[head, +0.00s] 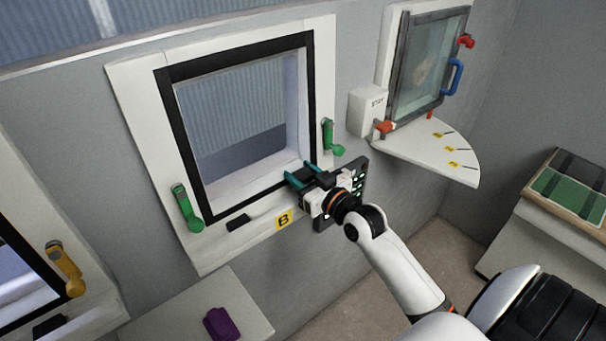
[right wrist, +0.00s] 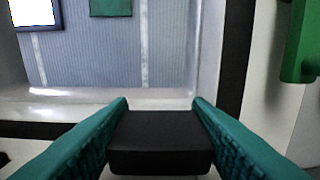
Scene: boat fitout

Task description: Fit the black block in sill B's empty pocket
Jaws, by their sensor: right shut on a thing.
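My right gripper (head: 301,174) has teal fingers and is over the right part of sill B (head: 262,222), below the window's lower right corner. In the right wrist view the teal fingers (right wrist: 160,110) are shut on the sides of the black block (right wrist: 160,143). The block is held level in front of the window's black frame. I cannot tell whether it touches the sill. A dark piece or recess (head: 238,222) shows on the sill left of the yellow B label (head: 284,219). The sill under my gripper is hidden, and no empty pocket shows clearly. My left gripper is out of view.
Green handles flank window B at left (head: 187,208) and right (head: 332,137). A white quarter-round shelf (head: 450,165) and a glazed hatch (head: 428,65) are at right. A purple block (head: 222,323) lies on a white surface below. An orange handle (head: 66,268) is at far left.

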